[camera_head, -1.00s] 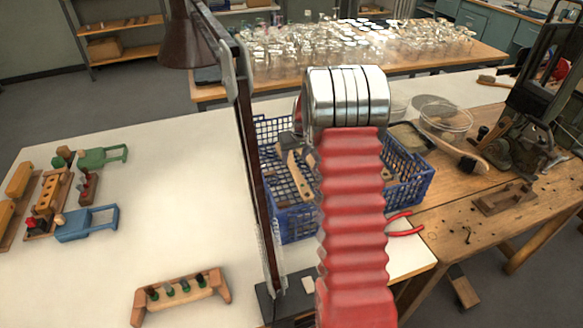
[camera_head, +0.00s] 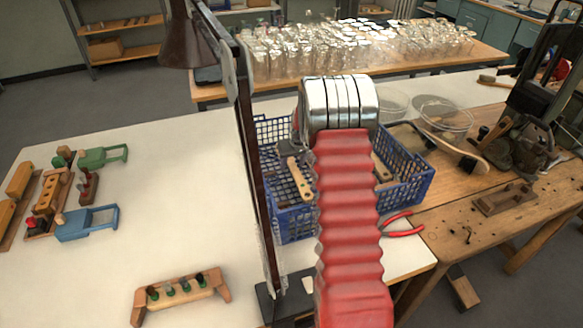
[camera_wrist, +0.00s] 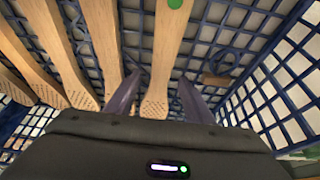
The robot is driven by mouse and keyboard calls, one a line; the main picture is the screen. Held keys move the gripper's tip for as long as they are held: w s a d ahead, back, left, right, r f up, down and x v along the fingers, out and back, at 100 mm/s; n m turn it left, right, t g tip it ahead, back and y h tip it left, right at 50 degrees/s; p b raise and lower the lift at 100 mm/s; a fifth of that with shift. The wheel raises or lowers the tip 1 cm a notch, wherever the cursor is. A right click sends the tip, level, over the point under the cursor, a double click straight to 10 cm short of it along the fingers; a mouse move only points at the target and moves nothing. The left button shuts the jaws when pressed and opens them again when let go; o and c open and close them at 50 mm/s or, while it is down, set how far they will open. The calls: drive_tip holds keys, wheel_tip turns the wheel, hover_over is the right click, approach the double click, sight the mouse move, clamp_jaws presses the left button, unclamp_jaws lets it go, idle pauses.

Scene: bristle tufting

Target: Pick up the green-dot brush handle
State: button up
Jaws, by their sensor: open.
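The green-dot brush handle (camera_wrist: 165,55) is a pale wooden handle in the wrist view, its green dot at the top edge and a drilled end nearest my gripper. My gripper (camera_wrist: 160,80) is open, with one dark finger on each side of that handle. No contact shows, and the depth between fingers and handle is hard to tell. The blue crate (camera_head: 408,190) holds the handles; in the head view my red arm hides my gripper and part of the crate.
Several other wooden handles (camera_wrist: 102,45) lie to the left in the crate, one close beside the left finger. A dark ring-like piece (camera_wrist: 216,79) is to the right. Red pliers (camera_head: 402,226) lie beside the crate, and a dark post (camera_head: 253,160) stands left of my arm.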

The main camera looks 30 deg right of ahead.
sight(293, 166)
drive_tip(key=shift+c, duration=0.5)
drive_tip(key=c, duration=1.1)
wheel_tip(293, 166, up, 18)
idle(0.5)
